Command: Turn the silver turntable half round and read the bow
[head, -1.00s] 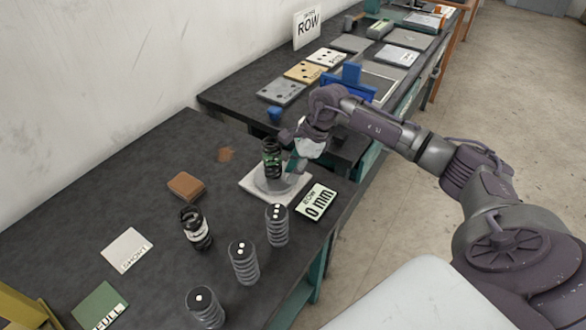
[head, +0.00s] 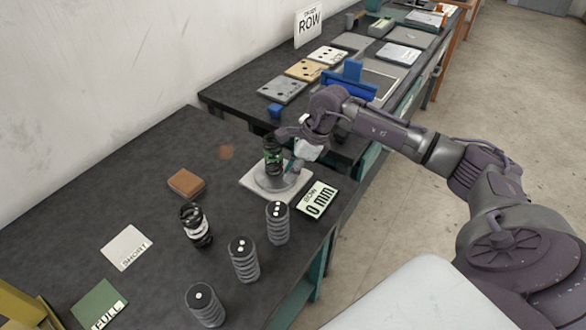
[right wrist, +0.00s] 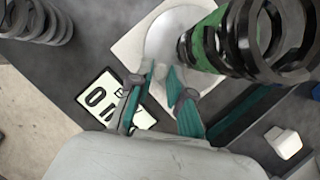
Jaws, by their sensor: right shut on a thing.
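The silver turntable (head: 277,179) sits on a pale square base on the dark bench, and also shows in the right wrist view (right wrist: 165,40). A black spring with a green band (head: 273,156) stands upright on it; it looms large in the right wrist view (right wrist: 240,42). The bow display (head: 317,199) beside the base reads 0 mm; my fingers partly cover it in the right wrist view (right wrist: 102,98). My right gripper (right wrist: 166,82) is shut on the turntable at its near edge; the exact grip point is hard to see. My left gripper is not in view.
Several grey coil springs (head: 243,260) stand along the bench's front edge. A black and white spring (head: 195,226), a brown block (head: 186,184), a SHORT card (head: 126,247) and a FULL card (head: 100,304) lie to the left. A second bench (head: 230,100) with plates is behind.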

